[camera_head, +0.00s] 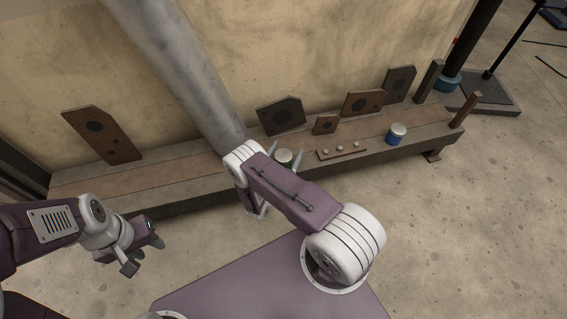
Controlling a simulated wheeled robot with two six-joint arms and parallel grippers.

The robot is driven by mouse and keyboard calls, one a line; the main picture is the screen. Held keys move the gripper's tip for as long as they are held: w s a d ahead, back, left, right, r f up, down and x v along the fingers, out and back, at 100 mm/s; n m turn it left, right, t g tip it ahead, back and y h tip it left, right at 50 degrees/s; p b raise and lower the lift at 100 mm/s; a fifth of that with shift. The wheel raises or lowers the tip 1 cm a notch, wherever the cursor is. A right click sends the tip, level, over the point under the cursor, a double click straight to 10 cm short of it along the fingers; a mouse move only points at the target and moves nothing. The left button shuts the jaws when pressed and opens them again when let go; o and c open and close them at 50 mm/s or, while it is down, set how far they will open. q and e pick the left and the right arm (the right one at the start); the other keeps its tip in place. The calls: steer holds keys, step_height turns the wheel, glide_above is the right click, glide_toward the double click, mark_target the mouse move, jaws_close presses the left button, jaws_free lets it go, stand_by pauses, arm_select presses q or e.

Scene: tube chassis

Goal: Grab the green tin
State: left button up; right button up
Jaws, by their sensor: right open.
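The green tin (284,159) has a pale top and stands on the long bench against the wall, a little right of the view's middle. My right gripper (286,156) is open, with one grey finger on each side of the tin. The arm hides the lower part of the tin, and I cannot tell whether the fingers touch it. My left gripper (143,254) is low on the left, over the floor in front of the bench and away from the tin. Its jaw opening does not show clearly.
A blue tin (394,139) with a pale lid stands further right on the bench (195,173). A small wooden strip (342,153) with several knobs lies between the tins. Several brown and dark panels lean on the wall.

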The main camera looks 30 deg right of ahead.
steer(key=c, duration=1.7)
step_height(320, 180, up, 5)
steer(key=p, duration=0.4)
steer(key=s+d+r+p, duration=0.2)
steer(key=s, duration=0.1)
steer(key=s+d+r+p, duration=0.2)
steer(key=s+d+p, duration=0.1)
steer(key=s+d+r+p, duration=0.2)
steer(key=shift+s+d, duration=0.3)
steer(key=shift+s, duration=0.1)
